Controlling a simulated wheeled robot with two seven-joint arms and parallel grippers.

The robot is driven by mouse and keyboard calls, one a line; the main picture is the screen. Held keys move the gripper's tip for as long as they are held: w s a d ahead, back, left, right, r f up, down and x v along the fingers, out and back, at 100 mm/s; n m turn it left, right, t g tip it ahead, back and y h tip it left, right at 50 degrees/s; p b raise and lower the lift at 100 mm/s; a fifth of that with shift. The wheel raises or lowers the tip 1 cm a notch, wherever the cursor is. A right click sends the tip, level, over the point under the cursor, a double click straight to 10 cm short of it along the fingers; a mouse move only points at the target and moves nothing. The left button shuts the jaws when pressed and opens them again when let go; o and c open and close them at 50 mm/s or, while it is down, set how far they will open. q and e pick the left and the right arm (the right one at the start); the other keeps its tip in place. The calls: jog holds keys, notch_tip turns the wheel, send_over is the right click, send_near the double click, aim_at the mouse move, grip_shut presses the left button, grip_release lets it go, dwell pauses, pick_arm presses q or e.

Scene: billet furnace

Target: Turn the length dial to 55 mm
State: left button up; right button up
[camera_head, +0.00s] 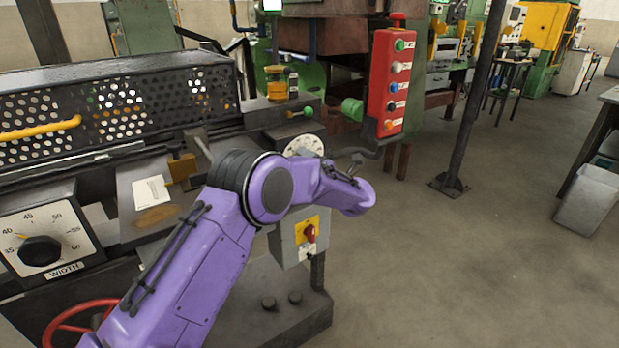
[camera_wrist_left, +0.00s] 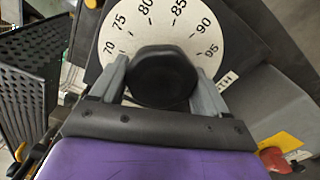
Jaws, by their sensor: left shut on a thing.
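The length dial (camera_wrist_left: 152,30) has a white round scale, with marks from 70 to 95 showing in the left wrist view. Its label is mostly covered, with only "TH" readable. My left gripper (camera_wrist_left: 163,72) is shut on the black dial knob (camera_wrist_left: 163,82), one finger on each side. The knob's pointer cannot be made out, so I cannot tell the setting. In the head view, the top of a white dial face (camera_head: 305,143) shows behind my purple left arm, which hides the knob and gripper. My right gripper is not in view.
A similar width dial (camera_head: 40,250) is at the lower left, pointing near 40. A red push-button box (camera_head: 392,85) hangs right of the length dial. A grey box with a red switch (camera_head: 309,234) is below. A perforated guard (camera_head: 120,105) lies left.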

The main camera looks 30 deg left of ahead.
pick_arm(q)
jog(key=n+b, duration=0.2)
jog(key=b, duration=0.2)
jog(key=n+b, duration=0.3)
jog(key=b, duration=0.1)
jog(key=f+n+b, duration=0.1)
jog(key=n+b, duration=0.2)
jog(key=b, duration=0.2)
jog(key=shift+w, duration=0.1)
jog(key=shift+d+r+n+b, duration=0.1)
jog(key=shift+r+n+b, duration=0.15)
jog(key=shift+n+b, duration=0.95)
jog(key=o, duration=1)
jog(key=shift+c, duration=0.2)
jog(key=shift+r, duration=0.1)
jog(key=v, duration=1)
jog(key=shift+d, duration=0.25)
